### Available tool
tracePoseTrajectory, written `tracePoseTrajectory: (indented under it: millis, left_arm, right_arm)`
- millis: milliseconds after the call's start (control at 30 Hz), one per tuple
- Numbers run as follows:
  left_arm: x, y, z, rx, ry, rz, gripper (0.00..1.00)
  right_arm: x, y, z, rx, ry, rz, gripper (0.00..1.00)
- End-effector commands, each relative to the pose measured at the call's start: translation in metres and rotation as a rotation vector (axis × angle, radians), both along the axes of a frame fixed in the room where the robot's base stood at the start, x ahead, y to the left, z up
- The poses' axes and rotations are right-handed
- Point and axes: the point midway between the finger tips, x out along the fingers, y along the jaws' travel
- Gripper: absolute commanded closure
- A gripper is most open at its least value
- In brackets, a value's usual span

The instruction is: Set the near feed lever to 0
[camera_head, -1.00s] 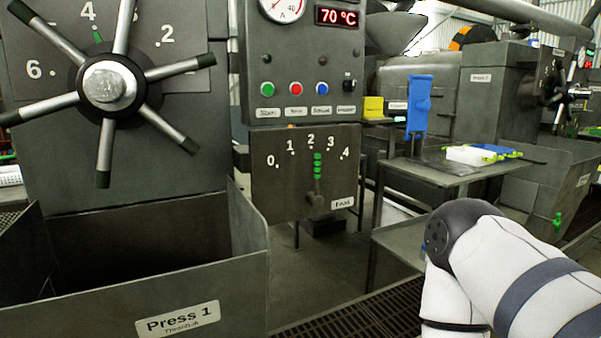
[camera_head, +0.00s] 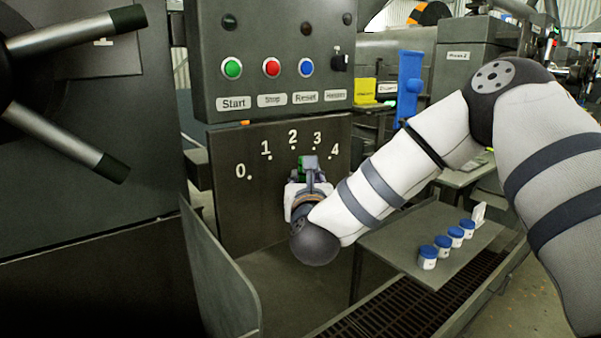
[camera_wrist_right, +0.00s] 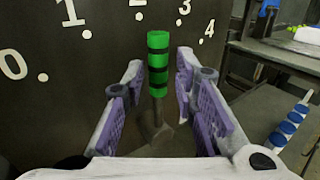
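The near feed lever has a green, dark-banded grip that shows in the wrist view (camera_wrist_right: 158,62) and partly in the head view (camera_head: 303,168). It stands roughly upright on the dark scale panel (camera_head: 232,206), marked 0 to 4. In the wrist view its tip lies between the 2 and 3 marks. My right gripper (camera_wrist_right: 160,65) is open, with one purple-padded finger on each side of the lever and gaps visible between pads and grip. In the head view the gripper (camera_head: 308,172) and wrist hide the lever's lower part. My left gripper is not in view.
Above the scale is a control box (camera_head: 205,62) with green, red and blue buttons. A metal side wall (camera_head: 222,275) stands at the lower left. A low shelf (camera_head: 400,243) with several blue-lidded jars (camera_head: 428,257) is to the right. Handwheel spokes (camera_head: 65,140) reach in from the left.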

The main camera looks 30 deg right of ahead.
Motion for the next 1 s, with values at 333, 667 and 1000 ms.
tracePoseTrajectory:
  millis: [333, 667, 1000]
  left_arm:
    - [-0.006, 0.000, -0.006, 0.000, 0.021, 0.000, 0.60]
    - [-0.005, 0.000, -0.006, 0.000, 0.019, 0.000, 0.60]
    - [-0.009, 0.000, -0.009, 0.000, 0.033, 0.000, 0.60]
  right_arm:
    - [0.039, -0.021, -0.002, -0.001, 0.004, 0.002, 0.74]
    - [0.039, -0.021, -0.001, -0.002, 0.003, 0.003, 1.00]
    - [0.044, -0.019, -0.004, -0.014, 0.006, 0.003, 1.00]
